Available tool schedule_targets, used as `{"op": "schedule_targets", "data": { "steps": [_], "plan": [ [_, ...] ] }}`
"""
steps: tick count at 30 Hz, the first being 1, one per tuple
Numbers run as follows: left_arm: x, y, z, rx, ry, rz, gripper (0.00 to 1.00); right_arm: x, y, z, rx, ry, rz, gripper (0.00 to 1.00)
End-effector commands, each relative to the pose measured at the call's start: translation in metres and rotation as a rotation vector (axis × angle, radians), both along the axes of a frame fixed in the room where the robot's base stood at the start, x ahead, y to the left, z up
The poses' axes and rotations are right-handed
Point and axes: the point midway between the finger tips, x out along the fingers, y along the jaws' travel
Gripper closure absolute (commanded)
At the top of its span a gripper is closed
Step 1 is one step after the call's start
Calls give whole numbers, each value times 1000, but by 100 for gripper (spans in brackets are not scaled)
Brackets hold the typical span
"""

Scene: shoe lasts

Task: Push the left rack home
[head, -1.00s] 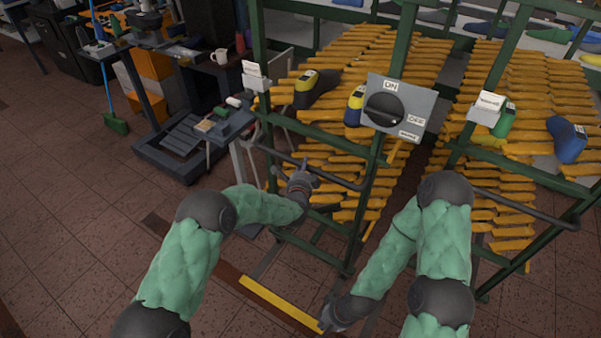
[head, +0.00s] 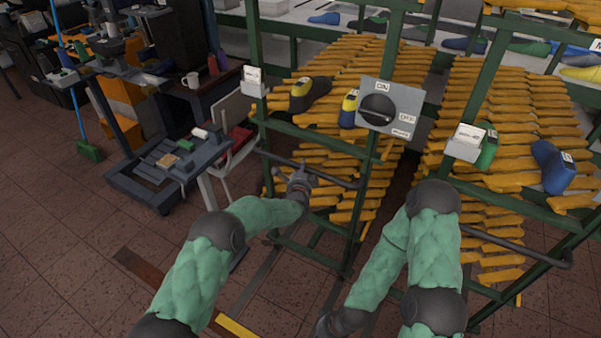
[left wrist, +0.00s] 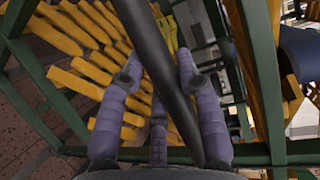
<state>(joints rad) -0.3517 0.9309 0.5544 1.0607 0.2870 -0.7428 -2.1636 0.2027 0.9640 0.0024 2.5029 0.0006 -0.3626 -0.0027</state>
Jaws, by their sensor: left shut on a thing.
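The left rack (head: 350,243) is a green frame on the floor, filled with rows of yellow shoe lasts. A dark horizontal push bar (head: 335,179) runs across its near side. My left gripper (head: 298,176) is shut on this bar. In the left wrist view the bar (left wrist: 153,50) passes between the fingers of my left gripper (left wrist: 158,72). My right gripper (head: 325,326) hangs low near the bottom edge, away from the racks; its fingers are too small and cut off to read.
A right rack (head: 500,210) of yellow lasts stands beside the left one, with its own dark bar. A yellow floor strip (head: 236,327) lies near my base.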

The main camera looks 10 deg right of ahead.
Motion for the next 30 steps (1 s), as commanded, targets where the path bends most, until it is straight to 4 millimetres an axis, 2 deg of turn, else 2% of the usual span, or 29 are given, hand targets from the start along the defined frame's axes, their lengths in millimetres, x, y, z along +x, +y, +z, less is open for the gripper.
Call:
{"op": "schedule_targets", "data": {
  "steps": [13, 14, 15, 16, 26, 30],
  "plan": [
    [4, -1, 4, -2, -7, 0, 100, 0, 0, 0, 0, 0, 0, 100],
    [4, -1, 4, -2, -7, 0, 58, 0, 0, 0, 0, 0, 0, 100],
    [4, -1, 4, -2, -7, 0, 47, 0, 0, 0, 0, 0, 0, 100],
    [4, -1, 4, -2, -7, 0, 41, 0, 0, 0, 0, 0, 0, 100],
    [2, -1, 1, 0, -2, 0, 41, 0, 0, 0, 0, 0, 0, 100],
    [-4, 0, 2, 0, -1, 0, 41, 0, 0, 0, 0, 0, 0, 100]
  ]
}}
